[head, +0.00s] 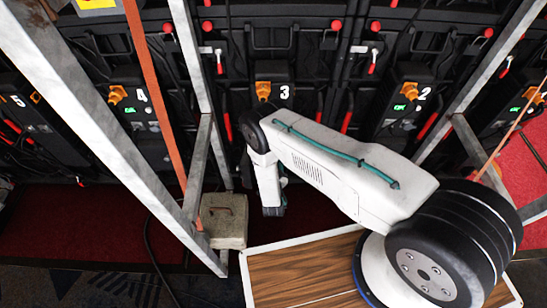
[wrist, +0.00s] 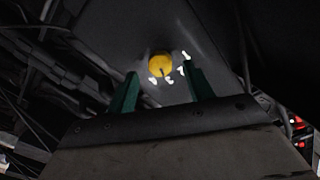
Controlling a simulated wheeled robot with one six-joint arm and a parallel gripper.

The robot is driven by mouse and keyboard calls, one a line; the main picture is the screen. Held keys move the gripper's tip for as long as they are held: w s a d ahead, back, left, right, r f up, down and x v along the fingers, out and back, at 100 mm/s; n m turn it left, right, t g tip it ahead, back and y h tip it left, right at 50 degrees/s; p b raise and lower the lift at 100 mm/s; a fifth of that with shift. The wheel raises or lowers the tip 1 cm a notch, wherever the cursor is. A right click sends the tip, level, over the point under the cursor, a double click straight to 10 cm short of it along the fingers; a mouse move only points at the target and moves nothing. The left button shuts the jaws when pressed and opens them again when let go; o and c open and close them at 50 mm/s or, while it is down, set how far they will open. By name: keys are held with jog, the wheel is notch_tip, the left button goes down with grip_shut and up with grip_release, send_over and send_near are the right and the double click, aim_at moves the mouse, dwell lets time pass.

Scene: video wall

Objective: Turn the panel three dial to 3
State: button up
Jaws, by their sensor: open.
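A round yellow dial (wrist: 160,65) on a dark panel shows ahead in the wrist view. Small white marks curve along its lower and right side, too blurred to read, and its setting cannot be told. My gripper (wrist: 161,72) is open, with one dark green finger to the left of the dial and one to the right; contact cannot be told. In the head view, panel three (head: 283,92) bears a white 3 and an orange fitting at its upper part.
Panel four (head: 141,97) and panel two (head: 421,95) flank panel three, each with an orange fitting. Grey metal frame posts (head: 192,75) and an orange strap (head: 150,85) stand in front at left. A pale block (head: 224,220) sits below, beside a wooden board (head: 300,270).

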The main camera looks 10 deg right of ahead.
jog(key=shift+v, duration=2.35)
